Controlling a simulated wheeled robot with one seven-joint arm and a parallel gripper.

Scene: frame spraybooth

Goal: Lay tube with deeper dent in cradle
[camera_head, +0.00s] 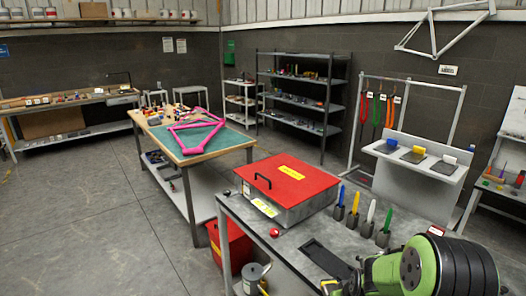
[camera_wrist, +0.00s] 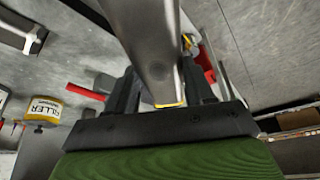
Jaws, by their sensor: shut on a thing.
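In the wrist view my gripper (camera_wrist: 163,82) is shut on a grey metal tube (camera_wrist: 152,40). The tube runs from between the dark fingers out past the top edge. A faint darker round patch shows on its face, but I cannot tell how deep any dent is. A thin yellow edge shows at the tube's near end. I cannot make out a cradle or a second tube for certain in either view.
A grey bench (camera_head: 290,245) bears a red-lidded box (camera_head: 275,180), a red button (camera_head: 274,232) and several coloured tools in grey holders. A pink frame (camera_head: 195,130) lies on a green-topped table. A filler can (camera_wrist: 45,108) shows in the wrist view. Floor is clear at left.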

